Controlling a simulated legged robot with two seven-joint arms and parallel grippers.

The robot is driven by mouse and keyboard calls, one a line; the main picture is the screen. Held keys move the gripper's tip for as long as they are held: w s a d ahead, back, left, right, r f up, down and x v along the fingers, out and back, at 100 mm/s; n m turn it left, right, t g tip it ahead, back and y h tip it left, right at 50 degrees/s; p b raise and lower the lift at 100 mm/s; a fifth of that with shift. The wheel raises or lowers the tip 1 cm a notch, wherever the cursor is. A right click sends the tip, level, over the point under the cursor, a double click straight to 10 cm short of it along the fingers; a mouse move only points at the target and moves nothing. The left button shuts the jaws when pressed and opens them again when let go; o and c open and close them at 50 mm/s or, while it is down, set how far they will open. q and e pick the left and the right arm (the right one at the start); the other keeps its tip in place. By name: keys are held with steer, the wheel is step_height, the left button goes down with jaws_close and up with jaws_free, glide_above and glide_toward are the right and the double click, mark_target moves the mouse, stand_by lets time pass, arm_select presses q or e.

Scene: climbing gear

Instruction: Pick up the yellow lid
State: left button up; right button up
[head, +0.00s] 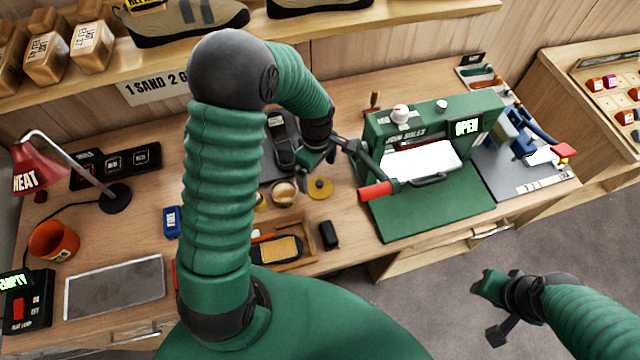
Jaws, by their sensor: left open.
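The yellow lid (320,187) is a small round disc with a dark knob. It lies flat on the wooden bench in the head view, right of an open round tub (284,192). My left gripper (318,166) is open and empty just behind and above the lid, apart from it as far as I can tell. My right gripper (490,308) is at the lower right over the grey floor, with its fingers spread and nothing between them.
A green press (430,215) with a red-tipped handle (376,191) stands close right of the lid. A dark shoe sole (283,140) lies behind the tub. A wooden tray (300,236) and a small black block (328,235) are in front. A red lamp (42,168) stands far left.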

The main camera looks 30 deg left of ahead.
mark_target(319, 182)
arm_select(q)
steer(key=f, duration=0.3)
steer(key=d+f+p, duration=0.1)
steer(key=shift+s+f, duration=0.25)
steer(key=shift+f, duration=0.1)
steer(key=shift+w+a+f, duration=0.1)
steer(key=shift+w+f, duration=0.1)
steer(key=shift+f, duration=0.15)
steer(key=shift+a, duration=0.1)
steer(key=c, duration=1.4)
